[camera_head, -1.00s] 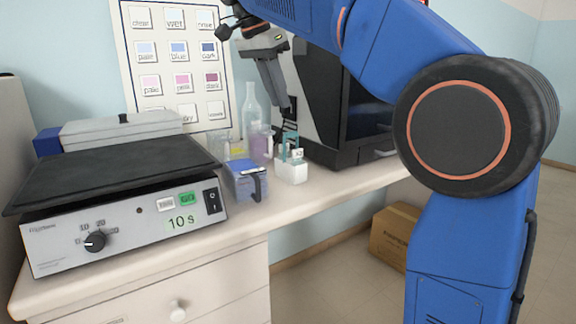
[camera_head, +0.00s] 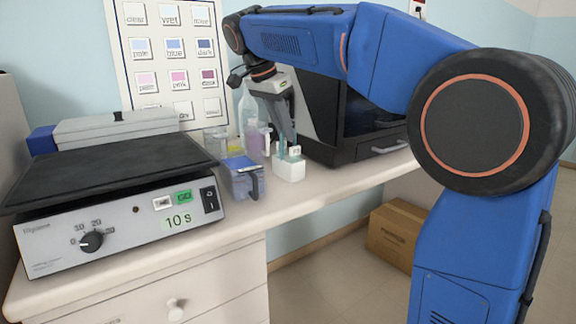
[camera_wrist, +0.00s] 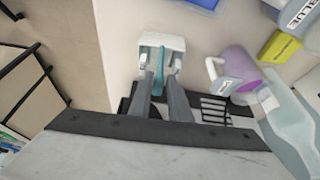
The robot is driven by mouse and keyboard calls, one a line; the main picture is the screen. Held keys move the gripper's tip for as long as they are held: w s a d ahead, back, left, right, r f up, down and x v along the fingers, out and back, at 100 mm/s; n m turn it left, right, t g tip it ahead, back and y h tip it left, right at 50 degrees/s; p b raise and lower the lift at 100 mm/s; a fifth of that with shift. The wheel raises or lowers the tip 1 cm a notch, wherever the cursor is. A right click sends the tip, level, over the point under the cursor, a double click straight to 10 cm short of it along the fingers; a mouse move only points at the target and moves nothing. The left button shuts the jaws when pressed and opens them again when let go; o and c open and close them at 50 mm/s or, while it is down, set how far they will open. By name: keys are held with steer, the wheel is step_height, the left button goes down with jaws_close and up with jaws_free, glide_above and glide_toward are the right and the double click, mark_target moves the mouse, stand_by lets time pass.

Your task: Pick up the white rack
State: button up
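The small white rack (camera_head: 289,170) stands on the counter in front of the dark machine, with a teal handle (camera_head: 291,152) rising from it. In the wrist view, the white rack (camera_wrist: 161,40) is at top centre, and its teal handle (camera_wrist: 160,62) points down the picture. My gripper (camera_head: 287,140) is just above the rack in the head view. In the wrist view, my gripper's two fingers (camera_wrist: 161,76) lie on either side of the teal handle, with a narrow gap showing. My gripper looks open; contact with the handle is not clear.
A blue-labelled container (camera_head: 241,178) stands close to the rack's left. A purple-filled jug (camera_head: 257,141) and a clear bottle (camera_head: 249,107) stand behind. The dark machine (camera_head: 372,120) is close on the right. A hotplate-like device (camera_head: 115,200) fills the counter's left.

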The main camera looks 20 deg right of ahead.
mark_target(281, 166)
steer(key=shift+d+x, duration=0.2)
steer(key=shift+x, duration=1.2)
steer(key=shift+d+x, duration=0.15)
steer(key=shift+x, duration=1.25)
steer(key=shift+r, duration=0.15)
jaws_close()
